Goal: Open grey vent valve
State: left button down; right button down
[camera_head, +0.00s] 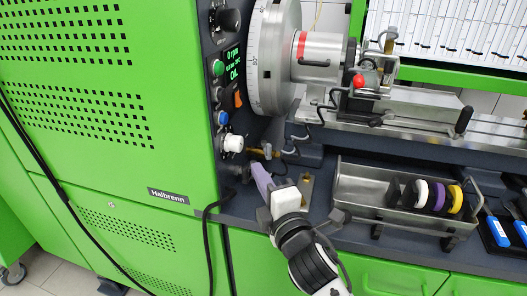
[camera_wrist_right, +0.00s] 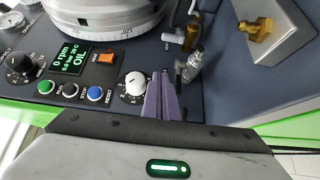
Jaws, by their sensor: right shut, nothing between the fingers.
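A small grey metal fitting (camera_wrist_right: 192,64), which looks like the vent valve, stands beside the panel in the right wrist view, with brass parts next to it. In the head view a small grey and brass fitting (camera_head: 267,151) shows right of the white knob; its handle position is too small to tell. My right gripper (camera_head: 258,172) has purple fingers, shut and empty, just below this fitting. In the right wrist view the shut fingers (camera_wrist_right: 160,82) point between the white knob and the grey fitting, seemingly apart from both. My left gripper is out of view.
A white knob (camera_wrist_right: 135,84) sits close left of the fingertips. Green, black and blue buttons (camera_wrist_right: 95,93) line the panel. A metal block with a brass fitting (camera_wrist_right: 262,29) stands at right. A metal tray (camera_head: 350,190) holds several coloured rings. A large graduated disc (camera_head: 270,60) is above.

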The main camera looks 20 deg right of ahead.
jog(key=w, duration=0.9)
jog(key=shift+w+a, duration=0.15)
jog(key=shift+a, duration=0.05)
jog(key=d, duration=0.1)
jog(key=s+d, duration=0.1)
jog(key=d, duration=0.1)
jog(key=shift+d+p, duration=0.15)
jog(key=shift+p, duration=0.2)
jog(key=shift+s+d, duration=0.1)
jog(key=shift+d, duration=0.1)
jog(key=shift+d, duration=0.1)
